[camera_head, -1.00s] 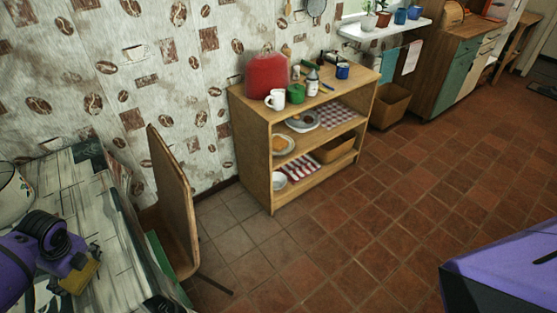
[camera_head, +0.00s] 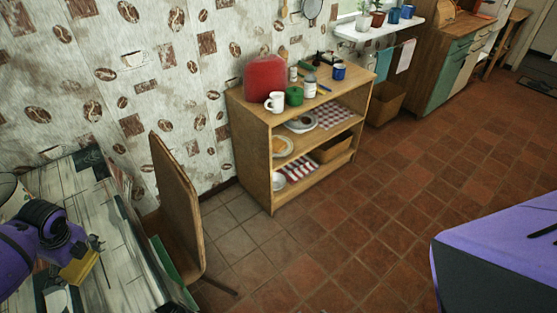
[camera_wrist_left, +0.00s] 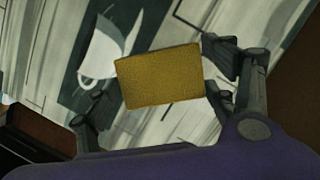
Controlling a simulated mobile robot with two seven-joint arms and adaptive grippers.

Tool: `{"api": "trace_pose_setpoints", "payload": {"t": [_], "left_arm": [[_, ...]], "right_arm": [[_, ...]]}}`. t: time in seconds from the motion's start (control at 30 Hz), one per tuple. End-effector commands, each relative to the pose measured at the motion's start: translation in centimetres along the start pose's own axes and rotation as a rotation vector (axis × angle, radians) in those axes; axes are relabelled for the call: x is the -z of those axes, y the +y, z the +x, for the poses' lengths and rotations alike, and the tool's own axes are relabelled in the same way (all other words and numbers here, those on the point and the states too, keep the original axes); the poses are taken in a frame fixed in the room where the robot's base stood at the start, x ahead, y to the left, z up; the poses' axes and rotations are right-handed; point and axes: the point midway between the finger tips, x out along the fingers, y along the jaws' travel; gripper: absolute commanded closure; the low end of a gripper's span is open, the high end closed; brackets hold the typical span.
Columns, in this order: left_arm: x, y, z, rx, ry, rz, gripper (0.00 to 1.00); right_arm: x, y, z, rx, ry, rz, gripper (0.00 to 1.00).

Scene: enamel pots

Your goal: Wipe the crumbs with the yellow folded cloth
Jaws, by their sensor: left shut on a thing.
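The yellow folded cloth (camera_head: 80,267) is in my left gripper (camera_head: 68,254), over the table (camera_head: 105,205) at the left of the head view. In the left wrist view the cloth (camera_wrist_left: 158,76) is a mustard-yellow rectangle between the two dark fingers of the left gripper (camera_wrist_left: 155,92), which is shut on it. I cannot tell whether the cloth touches the tabletop. No crumbs can be made out in either view; the cloth and my arm hide part of the table. My right gripper is not in view.
A wooden chair (camera_head: 178,200) stands close against the table's right side. A wooden shelf unit (camera_head: 247,150) with mugs stands by the wall. The tiled floor is clear.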

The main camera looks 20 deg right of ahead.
Motion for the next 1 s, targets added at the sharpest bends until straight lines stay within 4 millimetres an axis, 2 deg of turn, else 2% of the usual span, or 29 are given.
{"api": "trace_pose_setpoints", "payload": {"t": [0.03,0.13,0.4,1.0], "left_arm": [[-0.3,-0.1,-1.1,0.007,-0.004,-0.003,0.43],[-0.4,0.0,-2.0,0.008,-0.005,-0.005,0.43],[-0.7,0.0,-3.7,0.002,-0.002,-0.008,0.43],[-0.6,0.0,-3.8,-0.002,0.0,-0.009,0.43]], "right_arm": [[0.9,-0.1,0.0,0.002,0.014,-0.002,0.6],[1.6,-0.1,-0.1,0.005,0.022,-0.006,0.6],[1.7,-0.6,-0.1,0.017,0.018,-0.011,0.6],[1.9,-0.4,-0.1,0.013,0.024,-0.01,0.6]]}}
